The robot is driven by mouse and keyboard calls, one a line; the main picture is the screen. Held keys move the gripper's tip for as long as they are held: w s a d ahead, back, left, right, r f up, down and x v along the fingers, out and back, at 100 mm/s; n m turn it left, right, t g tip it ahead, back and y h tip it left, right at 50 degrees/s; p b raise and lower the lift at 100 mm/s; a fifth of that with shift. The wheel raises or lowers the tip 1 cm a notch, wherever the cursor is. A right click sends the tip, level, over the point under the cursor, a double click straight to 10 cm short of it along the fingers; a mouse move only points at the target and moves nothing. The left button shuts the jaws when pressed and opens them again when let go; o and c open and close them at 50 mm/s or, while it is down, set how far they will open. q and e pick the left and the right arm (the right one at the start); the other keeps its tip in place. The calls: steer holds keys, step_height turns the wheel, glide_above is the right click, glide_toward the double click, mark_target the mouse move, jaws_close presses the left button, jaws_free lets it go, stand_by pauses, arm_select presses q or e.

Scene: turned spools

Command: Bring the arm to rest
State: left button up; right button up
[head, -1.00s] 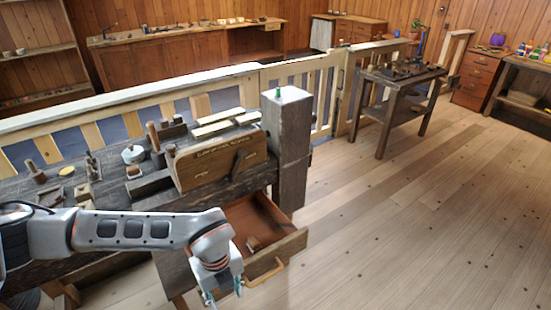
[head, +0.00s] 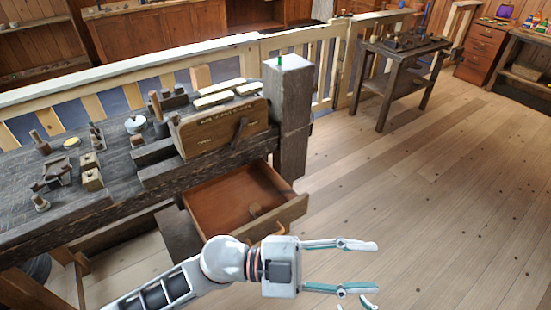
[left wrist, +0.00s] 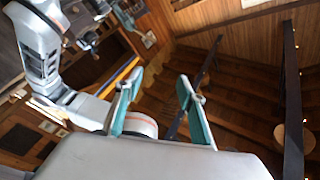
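My left gripper (head: 350,268) is open and empty in the head view, at the lower middle. Its teal-lined fingers point right over bare floor, clear of the bench and the drawer. In the left wrist view my left gripper (left wrist: 160,103) shows its two fingers spread apart with nothing held between them.
A dark post (head: 287,95) stands at the bench's end. The floor (head: 430,200) to the right is clear.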

arm_select(q)
steer(key=w+a+f+n+t+y, duration=0.1)
steer(key=w+a+n+t, duration=0.7)
steer(key=w+n+t, duration=0.5)
steer(key=w+a+f+n+t+y, duration=0.2)
steer(key=a+f+n+t+y, duration=0.35)
steer(key=a+f+y, duration=0.5)
steer(key=s+a+f+n+g+y, duration=0.2)
steer(key=s+a+f, duration=0.4)
steer(key=a+f, duration=0.3)
steer(key=s+a+f+n+g+y, duration=0.3)
steer(key=s+a+f, duration=0.3)
steer(key=f, duration=0.6)
steer(key=a+g, duration=0.1)
steer(key=a, duration=0.1)
steer(key=shift+a+f+y, duration=0.25)
steer(key=shift+a+y, duration=0.1)
steer(key=shift+a, duration=0.05)
steer(key=shift+s, duration=0.1)
